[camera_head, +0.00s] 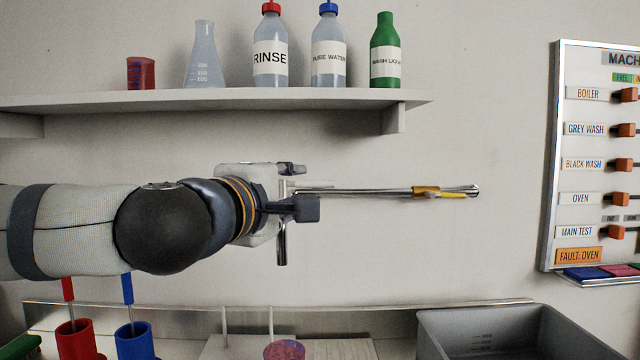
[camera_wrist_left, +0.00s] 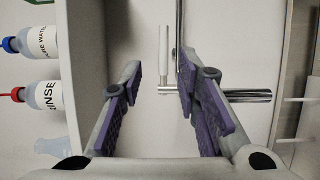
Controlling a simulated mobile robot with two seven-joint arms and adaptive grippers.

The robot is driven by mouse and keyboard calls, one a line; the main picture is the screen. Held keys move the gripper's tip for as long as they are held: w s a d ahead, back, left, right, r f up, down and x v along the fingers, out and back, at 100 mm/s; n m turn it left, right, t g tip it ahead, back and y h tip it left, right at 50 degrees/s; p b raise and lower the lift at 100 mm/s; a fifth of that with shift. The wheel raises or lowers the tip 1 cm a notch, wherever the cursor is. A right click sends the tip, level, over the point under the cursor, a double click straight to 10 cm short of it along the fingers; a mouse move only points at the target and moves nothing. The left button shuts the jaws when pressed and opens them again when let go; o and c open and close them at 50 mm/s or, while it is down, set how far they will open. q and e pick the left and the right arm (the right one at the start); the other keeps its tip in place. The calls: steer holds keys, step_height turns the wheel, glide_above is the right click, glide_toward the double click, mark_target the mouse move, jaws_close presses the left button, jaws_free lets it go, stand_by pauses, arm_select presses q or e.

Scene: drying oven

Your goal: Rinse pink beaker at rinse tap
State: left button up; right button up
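My left gripper (camera_head: 296,190) is at the wall tap (camera_head: 370,191), a chrome pipe reaching right to an orange-banded end with a yellow piece. In the left wrist view the gripper (camera_wrist_left: 165,100) is open, its purple-padded fingers apart. The tap's chrome bar (camera_wrist_left: 250,95) and a pale handle (camera_wrist_left: 163,60) show between and beyond them; I cannot tell whether a finger touches the metal. A round pink-and-blue speckled object (camera_head: 284,350), perhaps the pink beaker, is cut off at the bottom edge. My right gripper is not in view.
A shelf (camera_head: 220,100) above holds a red beaker (camera_head: 141,72), a flask (camera_head: 203,60) and bottles, including RINSE (camera_head: 270,55). Red (camera_head: 77,340) and blue (camera_head: 134,342) holders stand lower left. A grey basin (camera_head: 520,335) is lower right; a switch panel (camera_head: 600,160) hangs right.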

mark_target(314, 184)
arm_select(q)
steer(key=x, duration=0.8)
steer(key=shift+f, duration=0.35)
steer(key=shift+w+d+r, duration=0.15)
steer(key=shift+w+d, duration=0.05)
steer(key=shift+w, duration=0.25)
jaws_close()
